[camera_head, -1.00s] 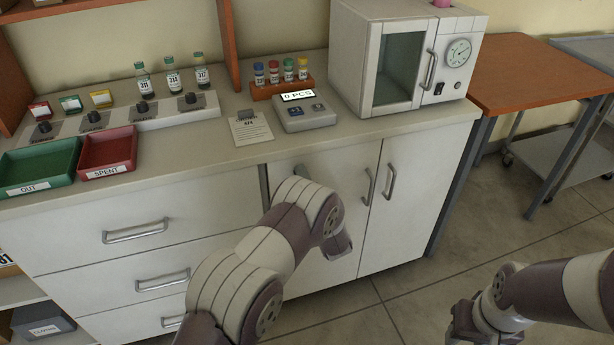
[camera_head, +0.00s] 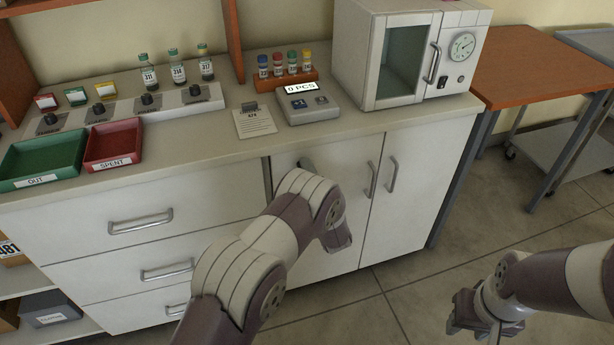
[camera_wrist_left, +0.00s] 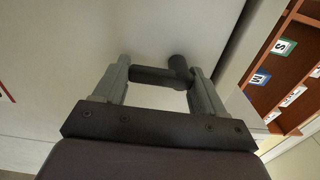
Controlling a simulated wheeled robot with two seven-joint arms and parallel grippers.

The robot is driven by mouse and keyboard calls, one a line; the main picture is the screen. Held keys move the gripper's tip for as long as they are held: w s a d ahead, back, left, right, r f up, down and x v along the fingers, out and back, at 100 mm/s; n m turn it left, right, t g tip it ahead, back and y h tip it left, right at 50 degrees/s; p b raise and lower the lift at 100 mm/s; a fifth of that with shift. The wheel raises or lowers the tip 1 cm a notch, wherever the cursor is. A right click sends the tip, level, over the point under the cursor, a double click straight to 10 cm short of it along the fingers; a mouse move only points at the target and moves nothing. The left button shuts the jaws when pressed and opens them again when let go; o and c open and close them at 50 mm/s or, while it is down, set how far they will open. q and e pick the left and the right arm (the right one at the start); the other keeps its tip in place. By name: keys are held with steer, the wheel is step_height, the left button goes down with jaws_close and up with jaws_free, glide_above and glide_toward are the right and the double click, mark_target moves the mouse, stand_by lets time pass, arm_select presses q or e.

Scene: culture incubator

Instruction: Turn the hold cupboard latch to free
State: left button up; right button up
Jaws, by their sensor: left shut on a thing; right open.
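The hold cupboard latch is a dark bar with a round pivot (camera_wrist_left: 178,66) on a pale door, seen in the left wrist view. My left gripper (camera_wrist_left: 160,78) is shut on the latch, with the bar between its two grey fingers. In the head view my left forearm and wrist cover most of the latch area and hide the left jaws. The cupboard door (camera_head: 345,185) appears closed behind that wrist. My right gripper (camera_head: 478,318) hangs open and empty at the lower right, over the floor, away from the cupboard.
Two upright door handles (camera_head: 372,180) stand right of my left wrist, and drawers (camera_head: 140,223) lie to its left. The counter above holds a scale (camera_head: 308,106), vial racks, trays and a white incubator (camera_head: 405,55).

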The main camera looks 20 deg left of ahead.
arm_select(q)
steer(key=o, duration=1)
steer(key=shift+c, duration=0.2)
steer(key=p+v, duration=0.1)
steer(key=v, duration=1.1)
steer(key=shift+s+d, duration=0.2)
steer(key=shift+s, duration=0.1)
